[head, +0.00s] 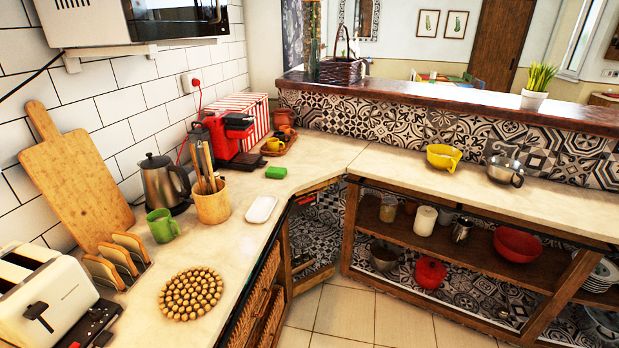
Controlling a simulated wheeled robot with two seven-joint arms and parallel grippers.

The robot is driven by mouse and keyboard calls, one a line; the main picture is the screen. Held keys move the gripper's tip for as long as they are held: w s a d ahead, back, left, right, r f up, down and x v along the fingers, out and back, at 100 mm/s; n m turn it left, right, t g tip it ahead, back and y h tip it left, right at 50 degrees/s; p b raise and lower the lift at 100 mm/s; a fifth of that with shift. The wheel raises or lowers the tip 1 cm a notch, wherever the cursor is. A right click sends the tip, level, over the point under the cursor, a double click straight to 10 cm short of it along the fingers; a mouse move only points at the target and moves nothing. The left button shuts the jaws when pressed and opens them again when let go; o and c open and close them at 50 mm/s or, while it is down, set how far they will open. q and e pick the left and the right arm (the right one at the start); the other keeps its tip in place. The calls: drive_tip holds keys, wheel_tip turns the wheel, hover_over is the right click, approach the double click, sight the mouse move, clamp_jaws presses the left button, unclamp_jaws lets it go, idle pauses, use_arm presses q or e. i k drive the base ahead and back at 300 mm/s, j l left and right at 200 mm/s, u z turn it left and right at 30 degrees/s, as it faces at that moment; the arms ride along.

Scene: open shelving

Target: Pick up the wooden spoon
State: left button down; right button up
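Several wooden utensils (204,168) stand upright, slightly tilted, in a round wooden holder (213,207) on the left counter. Their lower ends are hidden inside the holder. They are small here, and I cannot tell which one is the wooden spoon. The holder stands between the metal kettle and a white dish. Neither of my grippers is in view.
Around the holder are a metal kettle (165,184), a green mug (162,225), a white dish (261,209) and a green sponge (276,172). A round beaded trivet (190,293) and a toaster (45,300) are nearer. The right counter (390,165) is mostly clear.

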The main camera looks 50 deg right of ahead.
sight(207, 151)
drive_tip(key=z, duration=0.9)
drive_tip(key=k+j+u, duration=0.1)
drive_tip(key=u, duration=1.75)
drive_tip(key=z, duration=1.9)
drive_tip(key=i+l+u, duration=0.3)
drive_tip(key=l+u, duration=0.2)
drive_tip(key=i+l+u, duration=0.2)
drive_tip(key=l+u, duration=0.25)
drive_tip(key=i+l+u, duration=0.1)
drive_tip(key=l+u, duration=0.4)
drive_tip(key=l, duration=0.25)
drive_tip(key=l+u, duration=0.45)
drive_tip(key=l, duration=0.2)
drive_tip(key=k+l+u, duration=0.15)
drive_tip(key=l+u, duration=0.35)
drive_tip(key=l, duration=0.15)
